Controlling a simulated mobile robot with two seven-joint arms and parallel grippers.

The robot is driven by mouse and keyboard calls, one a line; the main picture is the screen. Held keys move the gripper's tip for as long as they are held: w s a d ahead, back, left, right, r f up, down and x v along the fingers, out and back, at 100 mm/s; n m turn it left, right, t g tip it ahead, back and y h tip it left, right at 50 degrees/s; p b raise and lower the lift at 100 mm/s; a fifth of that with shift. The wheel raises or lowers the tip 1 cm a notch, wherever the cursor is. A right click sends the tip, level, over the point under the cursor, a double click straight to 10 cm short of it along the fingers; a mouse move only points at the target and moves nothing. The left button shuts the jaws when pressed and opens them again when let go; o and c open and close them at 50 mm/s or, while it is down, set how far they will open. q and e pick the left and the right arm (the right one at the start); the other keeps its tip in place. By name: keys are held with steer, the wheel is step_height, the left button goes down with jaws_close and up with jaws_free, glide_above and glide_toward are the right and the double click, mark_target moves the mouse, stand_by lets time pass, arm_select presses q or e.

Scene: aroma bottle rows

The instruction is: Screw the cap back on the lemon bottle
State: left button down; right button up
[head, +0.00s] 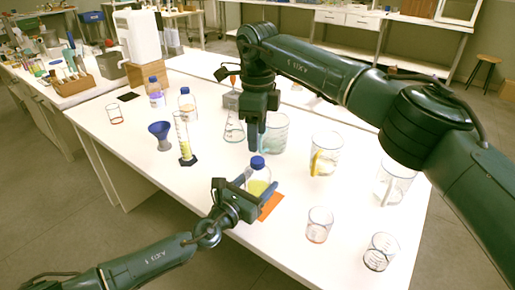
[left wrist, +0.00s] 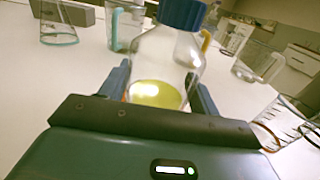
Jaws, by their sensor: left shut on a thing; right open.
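The lemon bottle (head: 258,186) is clear glass with yellow liquid, upright near the middle of the table by an orange mat (head: 271,205). A blue cap (head: 257,162) sits on its neck; how tightly it is screwed cannot be told. In the left wrist view the bottle (left wrist: 165,65) stands between my left fingers, with the cap (left wrist: 182,13) cut by the top edge. My left gripper (head: 248,181) is shut on the bottle's body. My right gripper (head: 253,145) is open, pointing down just above the cap, with no visible hold on it.
Beakers with coloured handles (head: 325,155) and small beakers (head: 319,226) stand to the right. A blue funnel (head: 161,132), a graduated cylinder (head: 183,140) and two blue-capped bottles (head: 187,104) stand to the left. A conical flask (head: 234,128) is behind. The front left tabletop is clear.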

step_height(320, 180, up, 5)
stand_by(0.4)
arm_select(q)
steer(key=shift+c, duration=1.3)
jaws_free()
steer(key=shift+s+a, duration=0.1)
steer(key=shift+s+a, duration=0.2)
steer(key=shift+s, duration=0.05)
steer(key=v, duration=1.2)
arm_select(e)
steer(key=shift+r, duration=0.1)
arm_select(q)
steer(key=shift+s, duration=0.15)
